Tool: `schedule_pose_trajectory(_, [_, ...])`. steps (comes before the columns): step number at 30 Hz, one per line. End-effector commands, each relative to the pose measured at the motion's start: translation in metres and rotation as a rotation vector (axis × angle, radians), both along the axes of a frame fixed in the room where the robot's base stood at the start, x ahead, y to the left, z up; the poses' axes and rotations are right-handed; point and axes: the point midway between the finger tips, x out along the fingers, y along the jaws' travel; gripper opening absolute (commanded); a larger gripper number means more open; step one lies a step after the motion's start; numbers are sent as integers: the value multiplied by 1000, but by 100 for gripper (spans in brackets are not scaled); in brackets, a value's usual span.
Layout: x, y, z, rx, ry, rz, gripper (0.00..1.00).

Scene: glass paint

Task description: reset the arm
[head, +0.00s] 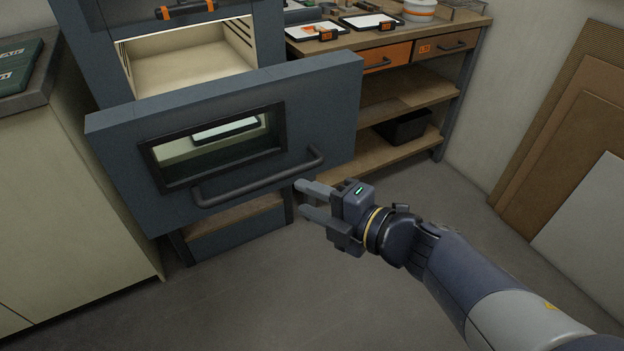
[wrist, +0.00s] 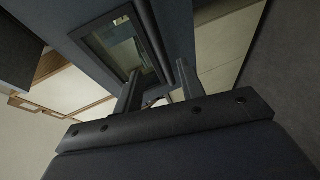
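My gripper (head: 300,198) is open and empty, in front of the right part of a dark blue-grey oven door (head: 225,90). Its fingertips are close to the right end of the door's handle bar (head: 262,178), but apart from it as far as I can tell. In the wrist view, my gripper (wrist: 160,88) has its two fingers spread, with the door's window (wrist: 118,45) and the handle bar (wrist: 152,40) beyond them. The door hangs open, tilted out from the lit oven chamber (head: 190,62). My arm reaches in from the lower right.
A wooden workbench (head: 400,45) with orange-fronted drawers and lower shelves stands at the back. A black bin (head: 403,127) sits on its lower shelf. A pale cabinet (head: 70,190) is at left. Boards (head: 585,215) lean on the right wall. The floor (head: 300,300) in front is clear.

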Motion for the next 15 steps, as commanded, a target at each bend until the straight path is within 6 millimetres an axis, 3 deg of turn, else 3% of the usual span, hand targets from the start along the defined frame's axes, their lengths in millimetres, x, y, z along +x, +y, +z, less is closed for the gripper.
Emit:
schedule_pose_trajectory(7, [6,9,-3,1,0,3,38])
schedule_pose_trajectory(15, [25,36,-10,1,1,5,38])
